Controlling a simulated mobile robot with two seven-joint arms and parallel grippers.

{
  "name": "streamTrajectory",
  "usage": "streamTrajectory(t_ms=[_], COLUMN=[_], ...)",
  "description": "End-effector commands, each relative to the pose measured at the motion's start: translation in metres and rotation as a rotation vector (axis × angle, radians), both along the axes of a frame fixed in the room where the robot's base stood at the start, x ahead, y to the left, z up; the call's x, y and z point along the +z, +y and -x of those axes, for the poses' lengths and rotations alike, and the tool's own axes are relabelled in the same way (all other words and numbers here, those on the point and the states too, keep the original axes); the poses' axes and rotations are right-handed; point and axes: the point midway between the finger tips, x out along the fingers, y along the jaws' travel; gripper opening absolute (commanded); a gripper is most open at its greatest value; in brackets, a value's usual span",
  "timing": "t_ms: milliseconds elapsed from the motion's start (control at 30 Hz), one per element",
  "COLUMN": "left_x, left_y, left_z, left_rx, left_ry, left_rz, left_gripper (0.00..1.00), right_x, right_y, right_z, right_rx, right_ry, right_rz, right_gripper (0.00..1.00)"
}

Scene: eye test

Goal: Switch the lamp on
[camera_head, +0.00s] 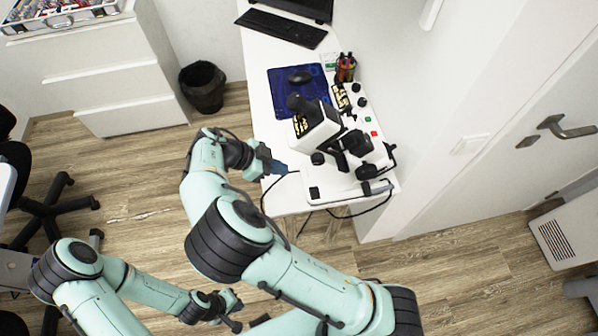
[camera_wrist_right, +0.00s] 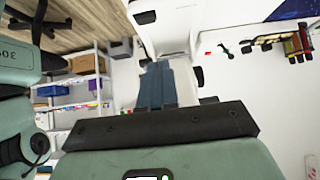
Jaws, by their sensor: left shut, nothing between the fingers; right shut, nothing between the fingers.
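The lamp seems to be the white and black eye-test instrument (camera_head: 320,130) standing on the white table. Its pale base carries black knobs, a green button (camera_head: 368,119), a red button (camera_head: 374,134) and a small black rectangle (camera_head: 314,192) at the near corner. I cannot tell which is the lamp's switch, or whether the lamp is lit. My right gripper (camera_head: 279,168) is shut and empty, its blue fingers at the table's left edge, just left of the base; contact cannot be told. Its fingers also show in the right wrist view (camera_wrist_right: 156,85). My left gripper (camera_head: 236,322) is shut and empty, low over the floor.
A bin (camera_head: 203,87) and drawers (camera_head: 105,80) stand left.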

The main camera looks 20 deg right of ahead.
Motion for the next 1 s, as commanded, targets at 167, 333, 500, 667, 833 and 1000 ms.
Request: streamTrajectory(t_ms=[167,333,500,667,833,1000], left_x=[-0.003,-0.004,-0.004,-0.001,0.000,0.000], left_y=[0.000,0.000,0.000,0.000,0.000,0.000], left_z=[0.003,0.004,0.004,0.001,0.000,0.000], left_rx=[0.001,0.000,0.001,0.000,0.000,0.000], left_ry=[0.005,0.005,0.005,0.002,0.000,0.000], left_rz=[0.000,-0.001,0.000,0.000,0.000,0.000], left_gripper=[0.00,0.00,0.00,0.00,0.00,0.00], right_x=[-0.019,-0.045,-0.069,-0.093,-0.106,-0.109], right_y=[-0.018,-0.044,-0.068,-0.068,-0.067,-0.067], right_z=[0.006,0.012,0.018,0.017,0.017,0.017], right_rx=[-0.004,-0.004,-0.004,0.000,0.000,0.001], right_ry=[0.006,0.007,0.006,0.005,0.003,0.002], right_rz=[0.002,0.001,0.002,0.001,0.000,0.000], right_gripper=[0.00,0.00,0.00,0.00,0.00,0.00])
